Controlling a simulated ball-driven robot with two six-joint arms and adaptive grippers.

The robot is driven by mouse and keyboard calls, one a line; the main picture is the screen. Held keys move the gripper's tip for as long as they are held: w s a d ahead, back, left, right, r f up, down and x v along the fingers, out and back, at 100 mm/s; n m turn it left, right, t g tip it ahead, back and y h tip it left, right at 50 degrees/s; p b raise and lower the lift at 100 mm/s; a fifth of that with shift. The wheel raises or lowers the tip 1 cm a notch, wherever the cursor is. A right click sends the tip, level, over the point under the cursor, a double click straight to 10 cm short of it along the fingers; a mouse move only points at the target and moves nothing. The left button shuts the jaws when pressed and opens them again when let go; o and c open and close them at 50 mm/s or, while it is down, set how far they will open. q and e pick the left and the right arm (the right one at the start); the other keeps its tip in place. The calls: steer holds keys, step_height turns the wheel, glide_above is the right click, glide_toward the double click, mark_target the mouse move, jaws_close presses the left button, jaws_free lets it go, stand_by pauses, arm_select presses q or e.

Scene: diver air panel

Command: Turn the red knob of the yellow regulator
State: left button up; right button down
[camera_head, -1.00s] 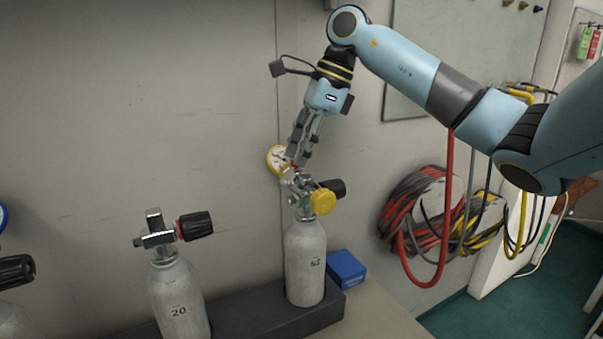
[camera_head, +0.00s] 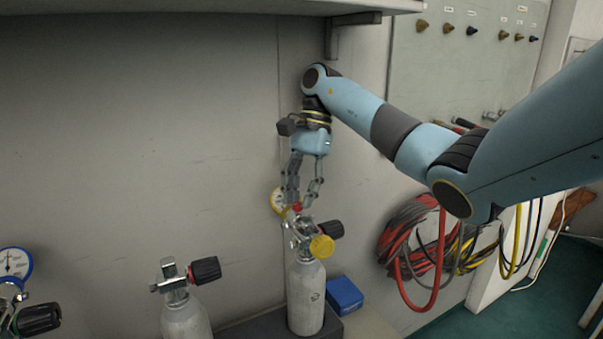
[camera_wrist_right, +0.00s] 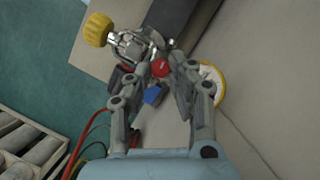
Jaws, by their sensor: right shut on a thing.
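The yellow regulator sits on the grey cylinder (camera_head: 306,298) at the middle, with a yellow cap (camera_head: 322,246) at its front and a yellow-rimmed gauge (camera_head: 278,202) behind. The cap (camera_wrist_right: 97,29) and gauge (camera_wrist_right: 212,85) also show in the right wrist view. The small red knob (camera_head: 297,207) faces up; in the wrist view it (camera_wrist_right: 160,68) lies between my right gripper's fingertips. My right gripper (camera_head: 300,201) points down from above, shut on the red knob, its fingers bowed apart higher up. The exact finger contact is hard to see. My left gripper is out of view.
A black valve handle (camera_head: 331,230) juts out right of the regulator. A second cylinder (camera_head: 186,318) with a black handle stands left, and a blue gauge (camera_head: 14,262) farther left. A blue box (camera_head: 345,294) lies to the right. Coiled hoses (camera_head: 412,245) hang beyond; a shelf (camera_head: 200,6) is overhead.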

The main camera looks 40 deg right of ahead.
steer(key=shift+n+p, duration=0.6)
steer(key=shift+p, duration=0.05)
steer(key=c, duration=1.2)
jaws_free()
steer(key=shift+w, duration=0.1)
